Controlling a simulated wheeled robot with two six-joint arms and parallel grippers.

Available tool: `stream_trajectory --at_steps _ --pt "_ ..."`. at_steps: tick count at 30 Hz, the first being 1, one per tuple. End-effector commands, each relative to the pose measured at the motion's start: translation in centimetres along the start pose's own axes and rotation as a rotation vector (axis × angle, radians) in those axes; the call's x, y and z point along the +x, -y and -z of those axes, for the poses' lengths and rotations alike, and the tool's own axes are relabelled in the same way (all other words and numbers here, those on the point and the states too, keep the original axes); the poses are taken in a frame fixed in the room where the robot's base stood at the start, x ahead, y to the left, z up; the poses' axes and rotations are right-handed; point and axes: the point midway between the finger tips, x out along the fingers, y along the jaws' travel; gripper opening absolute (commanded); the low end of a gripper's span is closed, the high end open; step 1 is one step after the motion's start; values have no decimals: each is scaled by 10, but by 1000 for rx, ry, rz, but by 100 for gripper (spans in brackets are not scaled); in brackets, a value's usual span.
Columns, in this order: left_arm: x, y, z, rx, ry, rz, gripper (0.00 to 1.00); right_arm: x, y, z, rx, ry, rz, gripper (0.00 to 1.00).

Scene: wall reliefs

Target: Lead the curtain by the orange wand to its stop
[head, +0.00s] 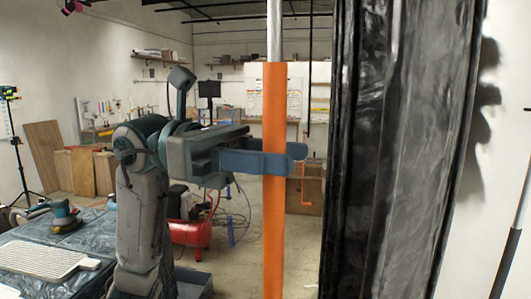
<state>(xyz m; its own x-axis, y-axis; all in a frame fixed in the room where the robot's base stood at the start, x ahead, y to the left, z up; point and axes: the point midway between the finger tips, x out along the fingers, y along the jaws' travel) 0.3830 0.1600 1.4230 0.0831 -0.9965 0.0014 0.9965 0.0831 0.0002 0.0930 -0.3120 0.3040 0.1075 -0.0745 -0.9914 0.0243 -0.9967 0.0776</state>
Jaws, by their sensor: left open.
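The orange wand (275,220) hangs upright in the middle of the head view, with a pale metal rod above it. A dark, glossy curtain (395,150) hangs to the right of the wand. My left gripper (297,158) reaches in from the left at the wand's upper part. One blue finger passes in front of the wand and the other finger's tip shows behind it at the right. The jaws are open around the wand. I cannot tell whether either finger touches it. The curtain's stop is not clearly visible. My right gripper is not in view.
A table with a dark cover (90,280) stands at the lower left, with a sander (64,222) and a pale grooved panel (45,260) on it. A red compressor (192,232) stands on the floor behind my arm. A dark pole (507,262) leans at the right edge.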

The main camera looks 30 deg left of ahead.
Motion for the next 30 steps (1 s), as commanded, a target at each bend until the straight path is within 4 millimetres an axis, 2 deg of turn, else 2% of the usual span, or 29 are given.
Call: stream_trajectory --at_steps 8,16,24,30 --pt "-19 -1 4 -1 -4 -5 43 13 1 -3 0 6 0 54" --pt "-58 0 4 -1 -1 -7 43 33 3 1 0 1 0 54" --pt "-91 0 2 0 0 -4 43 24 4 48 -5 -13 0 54" --pt "-104 0 1 0 1 -1 43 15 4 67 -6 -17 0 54"
